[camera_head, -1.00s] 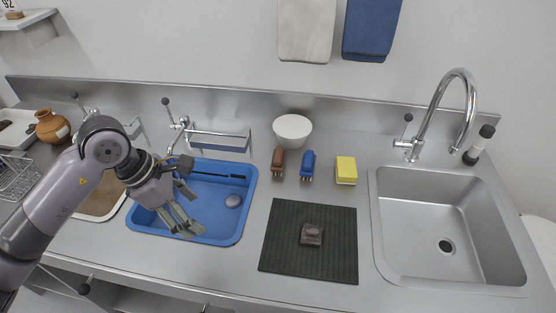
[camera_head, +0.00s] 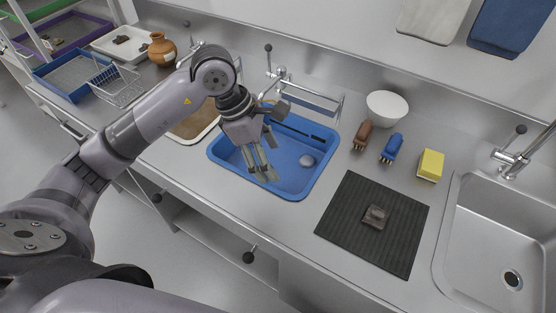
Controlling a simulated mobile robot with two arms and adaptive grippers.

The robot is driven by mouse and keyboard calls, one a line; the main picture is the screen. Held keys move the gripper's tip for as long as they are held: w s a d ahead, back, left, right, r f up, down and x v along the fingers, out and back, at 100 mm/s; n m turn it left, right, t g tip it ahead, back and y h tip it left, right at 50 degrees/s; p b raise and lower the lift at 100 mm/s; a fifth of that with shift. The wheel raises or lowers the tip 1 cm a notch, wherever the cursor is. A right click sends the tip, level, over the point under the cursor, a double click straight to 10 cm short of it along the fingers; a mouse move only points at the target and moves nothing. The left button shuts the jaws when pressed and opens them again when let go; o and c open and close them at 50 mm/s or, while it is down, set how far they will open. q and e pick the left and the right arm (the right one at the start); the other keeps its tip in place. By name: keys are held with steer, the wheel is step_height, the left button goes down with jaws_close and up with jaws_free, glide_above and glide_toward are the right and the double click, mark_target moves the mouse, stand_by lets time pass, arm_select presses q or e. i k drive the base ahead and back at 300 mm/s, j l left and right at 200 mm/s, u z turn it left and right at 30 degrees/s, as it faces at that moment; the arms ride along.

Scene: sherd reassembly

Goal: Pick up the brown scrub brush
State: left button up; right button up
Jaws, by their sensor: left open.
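The brown scrub brush (camera_head: 363,134) lies on the steel counter, in front of and left of a white bowl, with its bristles toward the front. A blue brush (camera_head: 392,148) lies just right of it. My left gripper (camera_head: 265,171) is open and empty, pointing down over the blue basin (camera_head: 327,172), well to the left of the brown brush. My right gripper is not in view.
A white bowl (camera_head: 386,109) stands behind the brushes, a yellow sponge (camera_head: 430,165) to their right. A dark ribbed mat (camera_head: 345,234) bears a dark sherd (camera_head: 376,216). A steel sink (camera_head: 480,233) is at right.

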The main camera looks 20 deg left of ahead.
mark_target(363, 134)
steer(key=l+z, duration=0.35)
steer(key=i+l+z, duration=0.1)
steer(key=z, duration=0.3)
steer(key=l, duration=0.1)
